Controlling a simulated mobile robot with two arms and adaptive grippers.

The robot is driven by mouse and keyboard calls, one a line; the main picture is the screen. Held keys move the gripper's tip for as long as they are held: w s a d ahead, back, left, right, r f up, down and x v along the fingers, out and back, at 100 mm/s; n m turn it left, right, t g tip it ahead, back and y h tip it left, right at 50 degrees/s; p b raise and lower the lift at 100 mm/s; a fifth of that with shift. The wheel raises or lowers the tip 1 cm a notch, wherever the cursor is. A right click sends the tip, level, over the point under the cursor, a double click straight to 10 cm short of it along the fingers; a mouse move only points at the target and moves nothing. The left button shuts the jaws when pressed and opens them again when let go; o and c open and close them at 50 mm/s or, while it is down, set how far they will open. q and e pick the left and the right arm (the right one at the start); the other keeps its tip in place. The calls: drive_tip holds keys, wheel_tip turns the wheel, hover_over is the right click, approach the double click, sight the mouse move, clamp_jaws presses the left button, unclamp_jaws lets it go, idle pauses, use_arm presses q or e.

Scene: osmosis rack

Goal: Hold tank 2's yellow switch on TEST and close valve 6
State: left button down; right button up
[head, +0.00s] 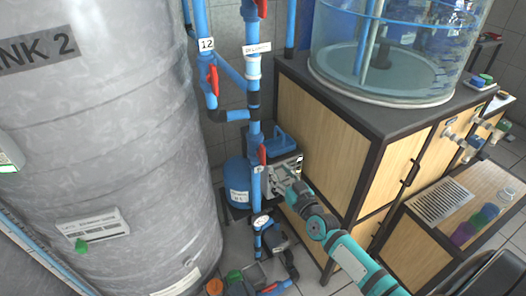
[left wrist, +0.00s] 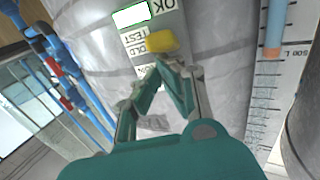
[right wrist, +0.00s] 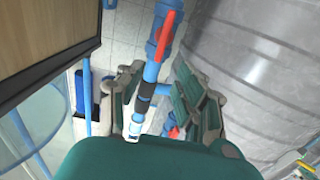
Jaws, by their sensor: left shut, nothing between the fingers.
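Tank 2 (head: 110,150) is the large grey cylinder at the left in the head view. In the left wrist view the yellow switch (left wrist: 162,41) is on a labelled panel, beside the TEST (left wrist: 134,37) marking. My left gripper (left wrist: 170,66) is shut and empty, its tips at the switch's edge; contact is unclear. The head view does not show it. A red valve handle (head: 262,155) lies along the blue pipe, above a small label I cannot read surely. My right gripper (head: 288,184) is beside this pipe. In the right wrist view its fingers (right wrist: 158,92) are open with blue pipe between them.
Other red handles are on the pipes above, one near label 12 (head: 206,44). A blue vessel (head: 238,182) stands behind the pipe. A wooden cabinet (head: 325,125) with a clear water tank (head: 395,75) on it stands to the right. Pumps and fittings sit on the floor.

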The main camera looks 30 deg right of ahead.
sight(264, 153)
drive_tip(key=w, duration=1.1)
drive_tip(key=shift+w+f, duration=0.1)
drive_tip(key=shift+w, duration=0.15)
clamp_jaws()
